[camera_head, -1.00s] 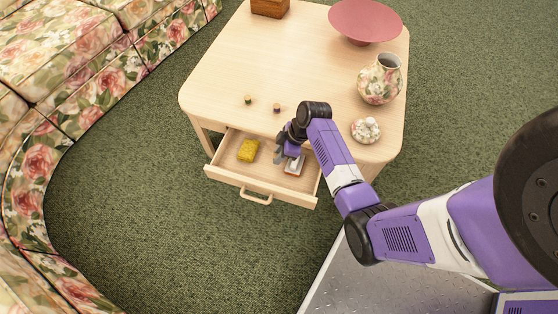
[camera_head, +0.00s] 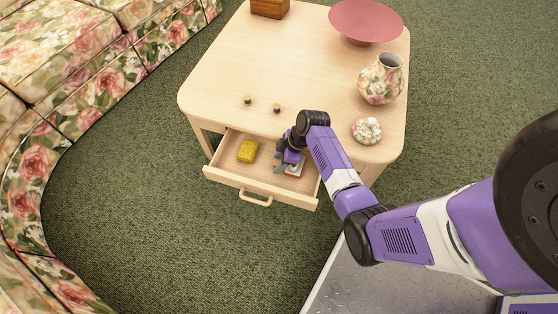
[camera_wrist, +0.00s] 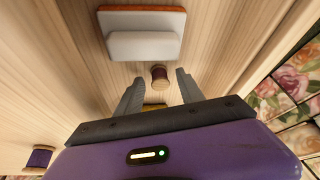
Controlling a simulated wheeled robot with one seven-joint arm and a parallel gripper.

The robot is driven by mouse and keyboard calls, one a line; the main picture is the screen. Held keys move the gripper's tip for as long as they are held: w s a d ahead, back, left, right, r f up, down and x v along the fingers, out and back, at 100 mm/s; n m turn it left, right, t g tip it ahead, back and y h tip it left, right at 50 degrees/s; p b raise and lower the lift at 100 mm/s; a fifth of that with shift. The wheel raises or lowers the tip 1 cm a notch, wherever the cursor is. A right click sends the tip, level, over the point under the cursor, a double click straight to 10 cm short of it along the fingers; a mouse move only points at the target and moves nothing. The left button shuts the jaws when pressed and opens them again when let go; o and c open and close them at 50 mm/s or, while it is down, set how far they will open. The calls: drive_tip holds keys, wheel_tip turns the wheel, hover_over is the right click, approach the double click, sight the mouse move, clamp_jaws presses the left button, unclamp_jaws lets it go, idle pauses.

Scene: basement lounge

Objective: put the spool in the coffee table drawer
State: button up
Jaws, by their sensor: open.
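The coffee table drawer (camera_head: 232,178) is pulled open. A small spool (camera_wrist: 160,76) with a dark reddish-brown winding is inside it, just beyond my fingertips in the wrist view. My gripper (camera_wrist: 156,88) is open above the drawer, with space between its fingers and the spool. In the head view my gripper (camera_head: 284,165) hides this spool. Two other small spool-like pieces stand on the coffee table top: a greenish one (camera_head: 248,99) and a dark purple one (camera_head: 277,108). A purple spool also shows at the lower left of the wrist view (camera_wrist: 38,158).
In the drawer lie a yellow sponge (camera_head: 248,151) left of my gripper and a white-and-orange block (camera_wrist: 143,42) right of it.

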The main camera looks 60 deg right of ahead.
drive_tip(key=shift+r, duration=0.1)
drive_tip(key=p+v, duration=0.4)
drive_tip(key=v, duration=0.8)
drive_tip(key=s+a+r+m+t+h, duration=0.1)
drive_tip(key=s+a+m+t+h, duration=0.25)
drive_tip(key=s+a, duration=0.8)
drive_tip(key=s+a+r+t, duration=0.2)
drive_tip(key=a+r, duration=0.2)
drive_tip(key=r, duration=0.4)
drive_tip(key=s+a+r+m+t+y, duration=0.1)
drive_tip(key=s+a+r+t, duration=0.1)
drive_tip(key=r, duration=0.7)
drive_tip(key=s+a+r+m+t, duration=0.1)
drive_tip(key=s+a+r+t, duration=0.1)
drive_tip(key=a+r, duration=0.4)
wheel_tip(320, 180, up, 3)
drive_tip(key=shift+s+a+r+t, duration=0.2)
drive_tip(key=shift+s+a+t, duration=0.15)
drive_tip(key=shift+t, duration=0.5)
